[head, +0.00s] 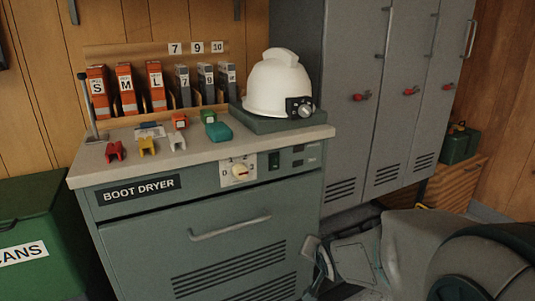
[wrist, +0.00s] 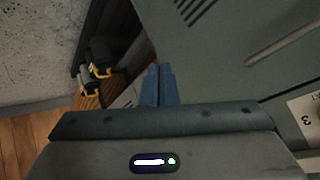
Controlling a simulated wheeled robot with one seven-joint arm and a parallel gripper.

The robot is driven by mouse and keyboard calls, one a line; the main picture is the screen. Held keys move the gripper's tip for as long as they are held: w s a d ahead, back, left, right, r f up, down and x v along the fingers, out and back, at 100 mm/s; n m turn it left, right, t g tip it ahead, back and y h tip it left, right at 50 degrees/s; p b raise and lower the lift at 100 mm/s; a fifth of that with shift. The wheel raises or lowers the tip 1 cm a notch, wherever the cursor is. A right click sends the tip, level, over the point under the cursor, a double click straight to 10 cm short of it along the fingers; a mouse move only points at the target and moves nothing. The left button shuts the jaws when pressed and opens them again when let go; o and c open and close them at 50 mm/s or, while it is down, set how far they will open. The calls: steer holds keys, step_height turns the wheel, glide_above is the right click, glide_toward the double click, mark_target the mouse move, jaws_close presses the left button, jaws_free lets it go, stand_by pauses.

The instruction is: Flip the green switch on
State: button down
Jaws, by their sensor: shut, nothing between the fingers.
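The boot dryer (head: 150,235) is a grey-green cabinet with a pale worktop. On its front panel, right of the round dial (head: 240,172), is a small dark rocker switch (head: 274,160); it looks dark green to black, and its position is too small to tell. In the wrist view my gripper (wrist: 158,70) has its blue fingers together and empty, in front of the grey-green cabinet front. The dial plate (wrist: 305,115) shows at the right edge there. The switch is not visible in the wrist view. My arm fills the lower right of the head view, below and right of the switch.
A white helmet (head: 278,85), small coloured items and numbered binders stand on the worktop. The drawer handle (head: 230,228) juts out below the panel. Grey lockers (head: 345,130) stand to the right, a green bin (head: 40,220) to the left. Dark-and-yellow objects (wrist: 100,60) sit low.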

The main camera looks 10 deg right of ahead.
mark_target(275, 156)
steer(key=w+a+r+m+t+y+p, duration=0.1)
steer(key=w+r+m+t+y+p, duration=0.2)
steer(key=r, duration=0.4)
steer(key=w+r+m+t+y+p, duration=0.3)
steer(key=w+r+m+t+y, duration=0.1)
steer(key=r+t, duration=0.2)
steer(key=shift+a+r, duration=0.4)
steer(key=shift+r, duration=0.15)
steer(key=b+x, duration=0.1)
steer(key=x, duration=1.2)
steer(key=shift+w+r+b, duration=0.1)
steer(key=shift+r+b, duration=0.1)
steer(key=shift+b, duration=0.1)
steer(key=shift+w+a+r, duration=0.1)
steer(key=shift+w+r, duration=0.05)
steer(key=shift+w, duration=0.15)
